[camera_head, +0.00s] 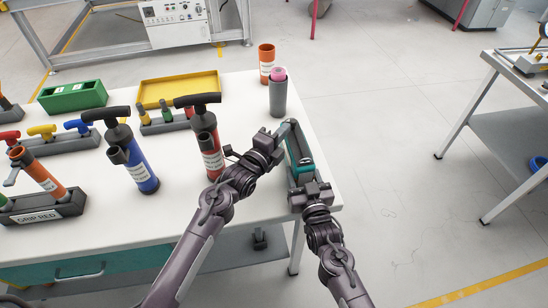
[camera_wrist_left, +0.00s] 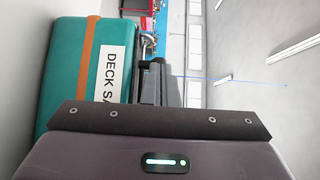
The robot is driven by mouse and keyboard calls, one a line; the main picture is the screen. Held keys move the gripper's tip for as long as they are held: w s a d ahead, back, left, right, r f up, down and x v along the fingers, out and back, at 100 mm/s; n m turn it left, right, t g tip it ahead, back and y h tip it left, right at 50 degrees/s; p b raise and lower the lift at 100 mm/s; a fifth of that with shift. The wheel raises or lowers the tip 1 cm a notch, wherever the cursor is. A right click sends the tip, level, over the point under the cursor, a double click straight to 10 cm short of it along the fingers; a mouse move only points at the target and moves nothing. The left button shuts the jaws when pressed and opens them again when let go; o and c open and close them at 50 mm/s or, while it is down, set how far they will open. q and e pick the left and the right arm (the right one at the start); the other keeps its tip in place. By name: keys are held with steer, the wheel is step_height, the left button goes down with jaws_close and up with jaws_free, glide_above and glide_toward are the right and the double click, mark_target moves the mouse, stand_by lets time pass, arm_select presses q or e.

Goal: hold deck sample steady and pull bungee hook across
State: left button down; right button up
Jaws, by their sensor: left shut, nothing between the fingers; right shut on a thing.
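The deck sample (camera_head: 292,146) is a teal block lying along the right edge of the white table. In the left wrist view the deck sample (camera_wrist_left: 62,65) shows an orange stripe and a white label, partly cut off. My left gripper (camera_head: 284,132) is shut and empty beside its far part; its dark fingers (camera_wrist_left: 160,78) are just right of the block in the wrist view. My right gripper (camera_head: 304,168) is shut on the near end of the teal sample, at the table's edge; its exact grip is partly hidden. I cannot make out the bungee hook clearly.
A grey cup with a pink roll (camera_head: 278,95) and an orange cylinder (camera_head: 266,62) stand beyond the sample. Blue (camera_head: 140,168) and red (camera_head: 211,155) hand pumps stand left of my left arm. A yellow tray (camera_head: 180,89) lies behind. Open floor lies to the right.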

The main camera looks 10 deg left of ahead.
steer(key=shift+s+f, duration=0.1)
steer(key=shift+f, duration=0.1)
arm_select(q)
steer(key=v, duration=1.3)
steer(key=shift+s, duration=0.1)
arm_select(e)
steer(key=o, duration=1.1)
steer(key=shift+r, duration=0.1)
steer(key=shift+o, duration=0.2)
